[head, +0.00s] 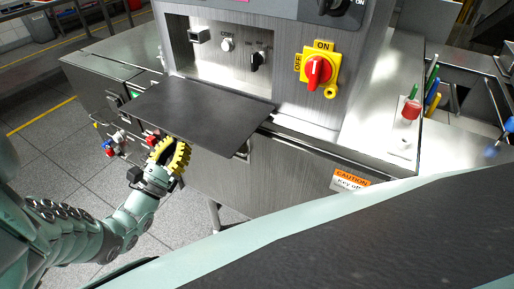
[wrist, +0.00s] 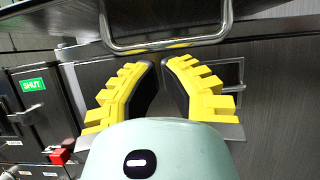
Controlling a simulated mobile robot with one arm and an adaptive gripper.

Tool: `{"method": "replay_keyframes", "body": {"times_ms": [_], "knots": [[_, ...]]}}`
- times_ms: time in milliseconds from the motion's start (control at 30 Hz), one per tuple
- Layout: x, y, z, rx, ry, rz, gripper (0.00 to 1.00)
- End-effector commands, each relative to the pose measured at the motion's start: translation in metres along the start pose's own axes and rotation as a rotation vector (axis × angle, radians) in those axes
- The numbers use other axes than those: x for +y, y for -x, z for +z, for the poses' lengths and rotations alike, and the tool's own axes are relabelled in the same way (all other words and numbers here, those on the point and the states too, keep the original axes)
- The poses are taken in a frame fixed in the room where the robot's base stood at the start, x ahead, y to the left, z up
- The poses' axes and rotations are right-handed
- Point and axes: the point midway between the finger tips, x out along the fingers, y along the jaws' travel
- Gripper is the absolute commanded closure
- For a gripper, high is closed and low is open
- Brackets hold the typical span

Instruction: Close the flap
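The flap (head: 195,108) is a flat dark panel standing out roughly level from the front of the grey machine, below its control recess. It is open. My gripper (head: 172,143) has yellow ribbed fingers and is below the flap's front edge, left of its middle. In the wrist view my gripper (wrist: 161,62) points at a bent metal handle (wrist: 165,43), and the flap's dark underside (wrist: 190,10) lies along the top. A narrow gap shows between the fingertips and nothing is seen held. I cannot tell whether the fingers touch the flap or handle.
The recess (head: 225,68) behind the flap holds a knob and switches. A red rotary switch on a yellow plate (head: 318,70) is to its right. A caution label (head: 350,181) is on the lower front. Red connectors (head: 152,134) sit left of my gripper. Floor is clear at left.

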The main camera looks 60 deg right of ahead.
Motion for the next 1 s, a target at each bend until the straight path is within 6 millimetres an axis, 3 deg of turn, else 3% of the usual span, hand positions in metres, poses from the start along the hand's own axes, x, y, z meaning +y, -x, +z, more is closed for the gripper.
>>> {"method": "replay_keyframes", "body": {"times_ms": [667, 1000], "knots": [[0.0, -0.002, 0.018, 0.083, -0.002, 0.001, 1.0], [0.0, -0.008, 0.044, 0.186, -0.003, 0.004, 1.0]]}}
